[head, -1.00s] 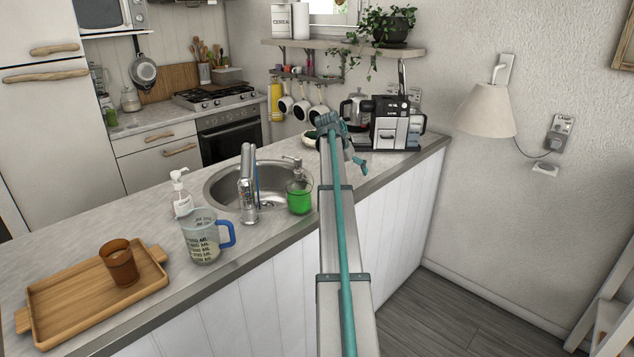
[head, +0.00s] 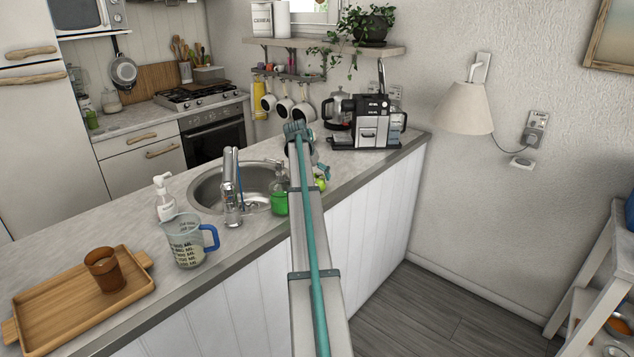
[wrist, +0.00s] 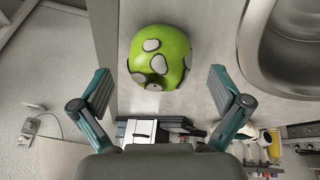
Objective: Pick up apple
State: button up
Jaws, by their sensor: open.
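A round green apple (wrist: 160,57) with grey patches sits on the counter, large in the wrist view. In the head view only a small part of the apple (head: 320,184) shows beside my arm, near the counter's front edge. My gripper (wrist: 158,86) is open and empty. No contact shows. In the head view my arm hides most of the gripper; a teal finger (head: 323,171) shows just above the apple.
The sink (head: 240,187) and a bottle of green liquid (head: 280,200) lie left of the apple. A coffee machine (head: 372,124) stands behind it. A measuring jug (head: 188,242) and a wooden tray (head: 60,325) with a brown cup are farther left.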

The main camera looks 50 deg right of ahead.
aim_at(315, 176)
jog(key=x, duration=0.3)
jog(key=shift+d+f+p, duration=0.1)
jog(key=shift+p, duration=0.25)
jog(key=c, duration=1.3)
jog(key=shift+c, duration=0.2)
jog(key=shift+w+r, duration=0.1)
jog(key=shift+r, duration=0.6)
jog(key=s+a+r+b, duration=0.4)
jog(key=s+a+r, duration=0.3)
jog(key=a+r, duration=0.4)
jog(key=shift+a+r+b, duration=0.35)
jog(key=shift+a, duration=0.25)
